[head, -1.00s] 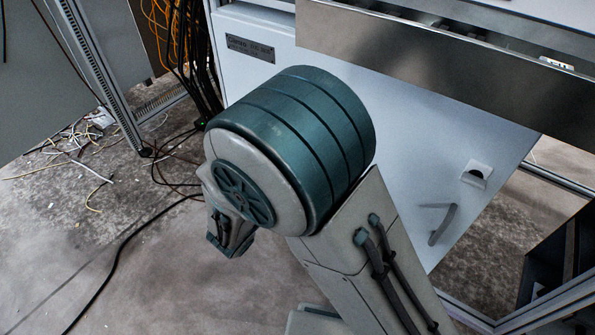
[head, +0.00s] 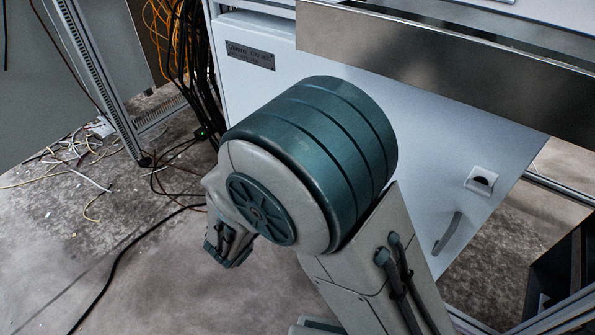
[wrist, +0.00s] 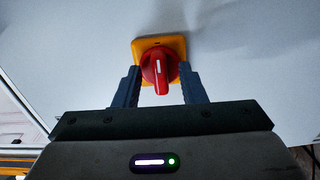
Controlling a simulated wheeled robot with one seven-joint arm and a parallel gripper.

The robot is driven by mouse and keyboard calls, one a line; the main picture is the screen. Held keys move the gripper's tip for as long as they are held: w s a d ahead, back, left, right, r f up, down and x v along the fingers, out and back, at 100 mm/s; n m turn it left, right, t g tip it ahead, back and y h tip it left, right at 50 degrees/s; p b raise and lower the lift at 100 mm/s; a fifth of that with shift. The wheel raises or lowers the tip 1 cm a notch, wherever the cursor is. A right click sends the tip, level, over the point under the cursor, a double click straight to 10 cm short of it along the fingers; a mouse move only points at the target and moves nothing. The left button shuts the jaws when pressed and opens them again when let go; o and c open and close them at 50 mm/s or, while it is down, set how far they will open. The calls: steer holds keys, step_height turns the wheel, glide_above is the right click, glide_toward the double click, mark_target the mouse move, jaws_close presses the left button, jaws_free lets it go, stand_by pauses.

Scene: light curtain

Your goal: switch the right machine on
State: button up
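In the wrist view a red rotary switch (wrist: 160,68) with a white line on its handle sits on a yellow square plate (wrist: 174,42), mounted on a pale panel (wrist: 80,45). The white line points nearly straight up and down in the picture. My gripper (wrist: 159,70) is open, with one finger on each side of the red handle. The fingers look close to it; I cannot tell whether they touch. In the head view the white machine cabinet (head: 420,140) fills the right. My arm covers part of it, and the switch and my fingers are hidden there.
A metal strip (head: 450,80) runs along the cabinet's upper front. A handle (head: 447,233) and a small lock (head: 482,180) are at its right. Loose cables (head: 80,155) lie on the floor at left near a metal frame post (head: 100,85). Dark shelving (head: 560,270) stands lower right.

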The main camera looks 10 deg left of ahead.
steer(key=p+v, duration=0.3)
steer(key=v, duration=1.1)
steer(key=shift+p, duration=0.35)
steer(key=shift+w+f, duration=0.1)
